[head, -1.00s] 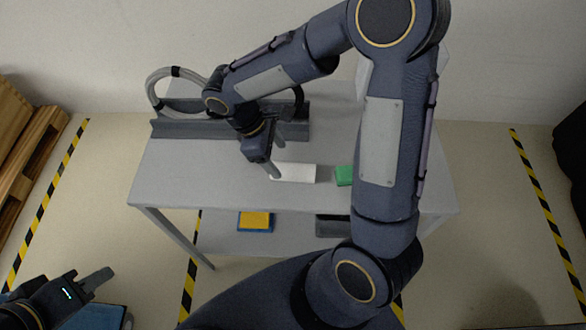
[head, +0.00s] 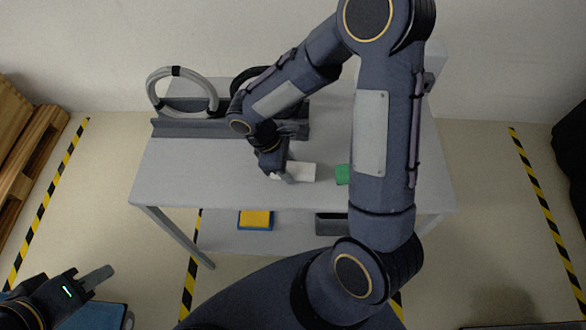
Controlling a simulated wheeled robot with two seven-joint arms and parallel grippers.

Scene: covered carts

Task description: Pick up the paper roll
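The white paper roll (head: 304,173) lies on the upper top of the grey cart (head: 180,180), near its front edge. My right gripper (head: 284,176) is at the left end of the roll, with one finger overlapping it in the view. The other finger is hidden, so I cannot tell whether the gripper touches or holds the roll. My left gripper (head: 98,277) is at the lower left, away from the cart, and its finger gap does not show.
A green block (head: 342,174) lies right of the roll, partly behind my arm. A dark rack (head: 185,129) with looped hoses (head: 153,88) stands at the back left. A yellow and blue item (head: 255,219) and a dark bin (head: 331,225) are on the lower shelf.

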